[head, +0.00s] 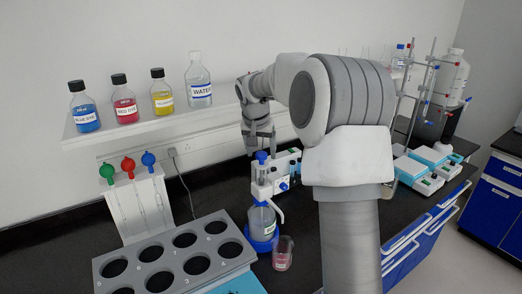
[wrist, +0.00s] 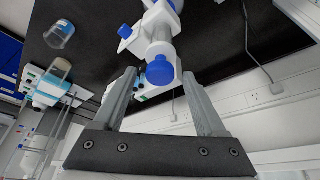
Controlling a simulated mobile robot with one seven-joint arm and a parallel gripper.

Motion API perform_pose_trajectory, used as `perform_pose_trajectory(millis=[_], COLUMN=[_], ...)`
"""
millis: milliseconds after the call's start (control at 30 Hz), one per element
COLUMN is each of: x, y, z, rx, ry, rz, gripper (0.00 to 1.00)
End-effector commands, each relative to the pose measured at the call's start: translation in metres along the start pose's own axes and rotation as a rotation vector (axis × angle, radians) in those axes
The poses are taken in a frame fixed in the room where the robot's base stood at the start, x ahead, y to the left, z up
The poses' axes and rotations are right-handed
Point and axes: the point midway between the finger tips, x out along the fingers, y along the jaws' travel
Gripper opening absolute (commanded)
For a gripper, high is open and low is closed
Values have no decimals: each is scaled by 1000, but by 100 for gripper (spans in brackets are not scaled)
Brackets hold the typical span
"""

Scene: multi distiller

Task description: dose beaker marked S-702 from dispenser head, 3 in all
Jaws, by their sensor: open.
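The bottle-top dispenser (head: 262,188) stands on the black bench, on a bottle (head: 262,222) in a blue ring base. Its blue top knob (head: 262,156) also shows in the wrist view (wrist: 160,71). My gripper (head: 258,142) is open and points down just above the dispenser. In the wrist view its fingers (wrist: 158,80) lie either side of the knob; contact cannot be told. A clear beaker (head: 283,254) stands in front of the dispenser, right of the bottle, with a pinkish label area too small to read.
A grey rack (head: 178,262) with numbered holes stands at the left front. A shelf (head: 150,128) holds blue, red, yellow and water bottles. Blue-white devices (head: 425,165) and a clamp stand (head: 425,90) are at right. My arm hides part of the bench.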

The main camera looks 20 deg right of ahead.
Motion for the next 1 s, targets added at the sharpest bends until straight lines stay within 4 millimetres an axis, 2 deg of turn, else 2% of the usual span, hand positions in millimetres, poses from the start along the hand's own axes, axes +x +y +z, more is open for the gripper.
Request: perform_pose_trajectory(millis=[200, 600, 1000], x=[0, 0, 0], y=[0, 0, 0], z=[0, 0, 0], rx=[0, 0, 0], ry=[0, 0, 0], rz=[0, 0, 0], gripper=[72, 0, 0])
